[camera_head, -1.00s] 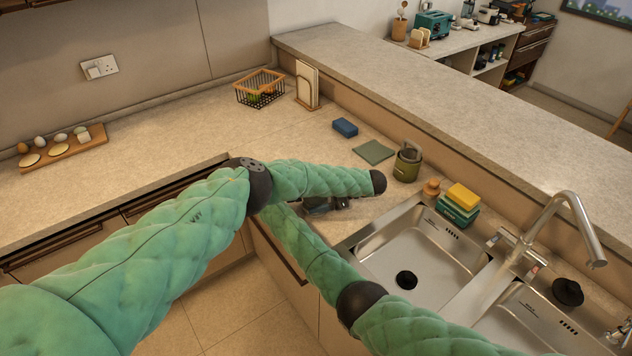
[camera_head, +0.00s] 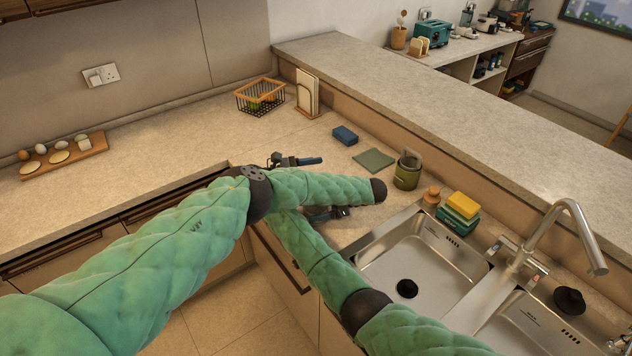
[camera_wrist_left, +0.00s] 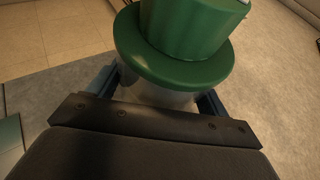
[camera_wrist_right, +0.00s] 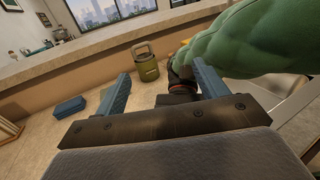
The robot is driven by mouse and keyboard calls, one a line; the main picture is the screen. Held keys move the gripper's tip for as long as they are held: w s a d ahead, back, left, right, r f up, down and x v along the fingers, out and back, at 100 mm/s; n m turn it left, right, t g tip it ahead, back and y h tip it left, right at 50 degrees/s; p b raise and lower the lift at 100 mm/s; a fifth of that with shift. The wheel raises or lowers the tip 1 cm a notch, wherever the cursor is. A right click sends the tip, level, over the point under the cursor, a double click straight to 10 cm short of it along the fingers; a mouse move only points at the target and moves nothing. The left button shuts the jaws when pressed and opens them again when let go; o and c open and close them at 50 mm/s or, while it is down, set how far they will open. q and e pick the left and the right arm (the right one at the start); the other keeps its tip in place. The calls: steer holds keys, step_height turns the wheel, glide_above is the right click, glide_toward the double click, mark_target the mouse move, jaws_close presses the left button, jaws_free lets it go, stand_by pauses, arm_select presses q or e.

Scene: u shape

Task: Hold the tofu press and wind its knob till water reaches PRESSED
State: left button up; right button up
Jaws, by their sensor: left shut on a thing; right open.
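The tofu press shows in the left wrist view, with a green knob (camera_wrist_left: 190,28), a wide green lid (camera_wrist_left: 165,68) and a clear body below it (camera_wrist_left: 150,95). My left gripper (camera_wrist_left: 157,92) is shut around the clear body, one blue finger on each side. In the head view my left gripper (camera_head: 326,213) is low near the counter edge, partly behind a green arm, and the press is hidden. The water level and PRESSED mark cannot be seen. My right gripper (camera_head: 308,160) is open and empty above the counter, apart from the press; its fingers also show in the right wrist view (camera_wrist_right: 162,85).
A green canister (camera_head: 407,172), a green mat (camera_head: 373,160) and a blue sponge (camera_head: 345,135) lie along the raised ledge. The counter at left centre is clear.

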steer(key=shift+r, duration=1.05)
steer(key=shift+s+f, duration=0.1)
steer(key=shift+f, duration=0.15)
steer(key=s+a+f+n+t+y, duration=0.6)
steer(key=s+a+f+n+t, duration=0.15)
steer(key=s+f+t, duration=0.2)
steer(key=x, duration=1.2)
steer(key=shift+w+a+r, duration=0.25)
steer(key=shift+r, duration=0.1)
steer(key=c, duration=1)
